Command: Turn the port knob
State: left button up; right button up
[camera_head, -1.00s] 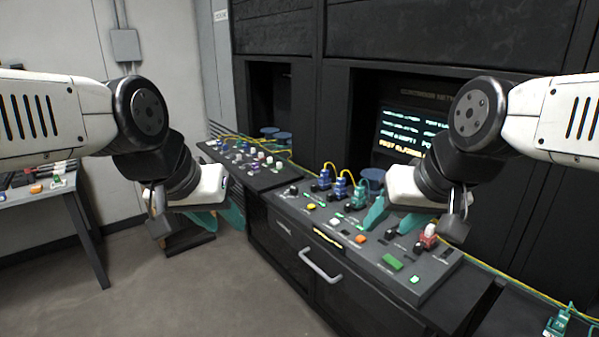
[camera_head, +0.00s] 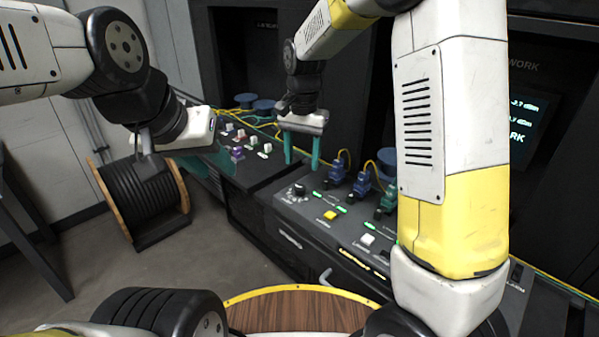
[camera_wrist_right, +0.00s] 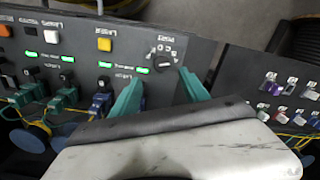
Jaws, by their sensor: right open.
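The port knob (camera_head: 298,190) is a small black round knob on the left end of the sloping dark panel. In the right wrist view the port knob (camera_wrist_right: 163,61) lies between and just beyond the fingertips. My right gripper (camera_head: 302,164) points its teal fingers down above the knob end of the panel. It is open, with nothing between its fingers; the right wrist view shows its fingers (camera_wrist_right: 161,77) apart on either side of the knob. I cannot tell whether they touch it. My left gripper (camera_head: 207,162) is at the left, away from the knob; its fingers are partly hidden.
A yellow button (camera_head: 330,215), a white button (camera_head: 367,239) and blue plugs with yellow cables (camera_head: 337,172) stand near the knob. A second panel (camera_head: 262,170) lies to the left across a gap. My right forearm hides the panel's right part.

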aim_at(300, 187)
jog(key=shift+w+a+f, duration=0.1)
jog(key=shift+a+f, duration=0.05)
jog(key=shift+f, duration=0.25)
jog(key=shift+w+a+f, duration=0.1)
jog(key=shift+a+f, duration=0.05)
jog(key=shift+f, duration=0.25)
notch_tip(300, 187, down, 7)
jog(key=shift+c, duration=0.4)
grip_shut()
